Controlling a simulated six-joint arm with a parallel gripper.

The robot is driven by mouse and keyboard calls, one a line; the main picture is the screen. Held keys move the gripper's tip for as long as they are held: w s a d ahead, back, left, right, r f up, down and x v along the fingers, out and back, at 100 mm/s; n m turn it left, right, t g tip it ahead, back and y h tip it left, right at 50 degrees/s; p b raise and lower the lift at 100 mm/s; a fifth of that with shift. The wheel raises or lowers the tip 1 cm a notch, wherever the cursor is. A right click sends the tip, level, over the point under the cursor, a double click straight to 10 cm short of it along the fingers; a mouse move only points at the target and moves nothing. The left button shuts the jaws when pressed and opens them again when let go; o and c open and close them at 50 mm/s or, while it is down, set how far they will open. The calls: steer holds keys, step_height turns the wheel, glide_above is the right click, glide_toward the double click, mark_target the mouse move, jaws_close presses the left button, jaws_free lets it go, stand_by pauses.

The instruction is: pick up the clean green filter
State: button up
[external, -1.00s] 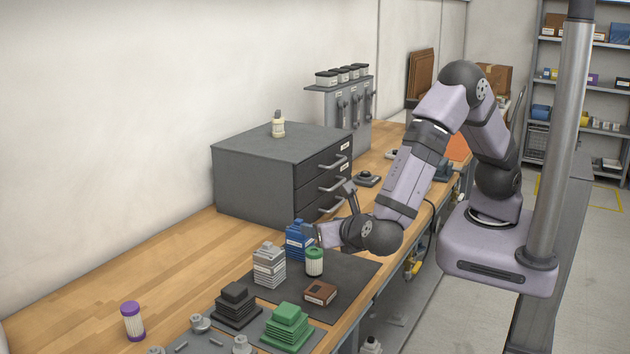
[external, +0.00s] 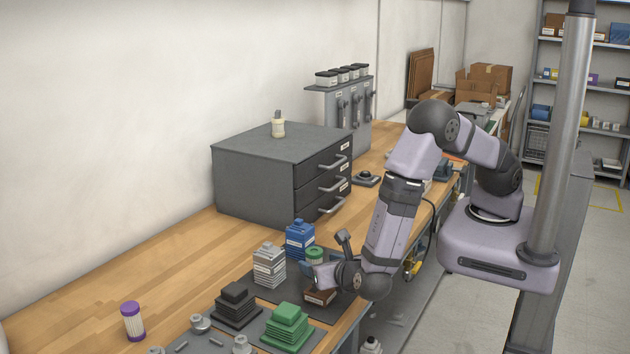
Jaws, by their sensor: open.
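The green filter (external: 314,253) stands on the dark mat in the external view. Only its green top shows clearly, and its pale lower body is mostly hidden behind my gripper. My gripper (external: 309,272) is open and low over the mat, pointing left, in front of the filter's lower body in this view. I cannot tell whether its fingers are around the filter or touch it.
Close by stand a blue container (external: 299,241), a grey stacked block (external: 269,266) and a brown box (external: 320,297), partly covered by my gripper. Green (external: 287,328) and black (external: 236,305) stepped pieces sit nearer. A purple-capped filter (external: 133,321) stands left, with bare bench behind. A drawer cabinet (external: 252,182) stands behind.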

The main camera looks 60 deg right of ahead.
mark_target(317, 261)
steer(key=shift+w+d+p, duration=0.2)
steer(key=shift+d+p, duration=0.05)
steer(key=shift+p, duration=0.1)
steer(key=p+x, duration=0.2)
steer(key=x, duration=0.2)
steer(key=shift+w+d+f, duration=0.15)
steer(key=shift+w+f, duration=0.05)
steer(key=shift+w, duration=0.05)
steer(key=c, duration=1.1)
